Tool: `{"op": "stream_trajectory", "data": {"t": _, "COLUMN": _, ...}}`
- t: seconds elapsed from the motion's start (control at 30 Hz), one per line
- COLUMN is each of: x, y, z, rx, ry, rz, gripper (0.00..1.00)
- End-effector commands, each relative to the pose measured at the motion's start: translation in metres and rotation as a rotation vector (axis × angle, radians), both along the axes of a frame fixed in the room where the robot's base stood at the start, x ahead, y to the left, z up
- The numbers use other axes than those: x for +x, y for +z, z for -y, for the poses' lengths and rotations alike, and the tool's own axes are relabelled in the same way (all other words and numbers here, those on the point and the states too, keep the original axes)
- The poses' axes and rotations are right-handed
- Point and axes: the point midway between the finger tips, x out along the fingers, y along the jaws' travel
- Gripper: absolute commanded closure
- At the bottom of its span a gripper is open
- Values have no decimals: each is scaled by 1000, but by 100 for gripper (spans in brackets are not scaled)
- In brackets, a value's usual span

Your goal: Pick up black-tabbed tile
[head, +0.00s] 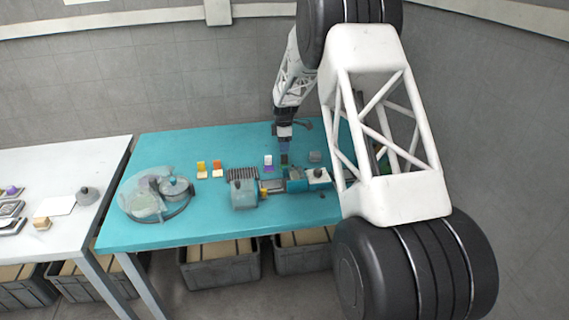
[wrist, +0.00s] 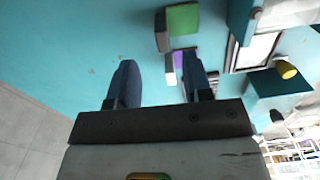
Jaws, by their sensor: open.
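In the head view, a small dark tile (head: 284,159) stands on the teal table just below my gripper (head: 284,146). It may be the black-tabbed tile, but its tab is too small to make out. In the wrist view, a block with a green face and dark grey-brown side (wrist: 163,32) lies beyond the fingertips; I cannot tell for sure that it is the same tile. A white and purple tile (head: 268,161) stands left of the dark one. It is partly hidden behind the right finger in the wrist view.
A teal and grey buffing machine (head: 245,193) stands close in front of the tiles. Yellow-tabbed (head: 201,169) and orange-tabbed (head: 217,168) tiles stand farther left. A round grey device (head: 158,195) is at the table's left. A small grey block (head: 315,157) sits right of the dark tile.

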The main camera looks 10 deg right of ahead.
Motion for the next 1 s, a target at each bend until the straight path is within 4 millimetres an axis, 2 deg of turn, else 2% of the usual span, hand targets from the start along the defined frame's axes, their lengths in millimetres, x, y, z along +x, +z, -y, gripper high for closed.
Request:
{"op": "stream_trajectory", "data": {"t": 0.17, "x": 0, "y": -13, "z": 0, "rx": 0, "ry": 0, "rz": 0, "gripper": 54}}
{"op": "stream_trajectory", "data": {"t": 0.63, "x": -1, "y": -19, "z": 0, "rx": 0, "ry": 0, "rz": 0, "gripper": 54}}
{"op": "stream_trajectory", "data": {"t": 1.0, "x": -4, "y": -57, "z": 2, "rx": 0, "ry": 0, "rz": -1, "gripper": 54}}
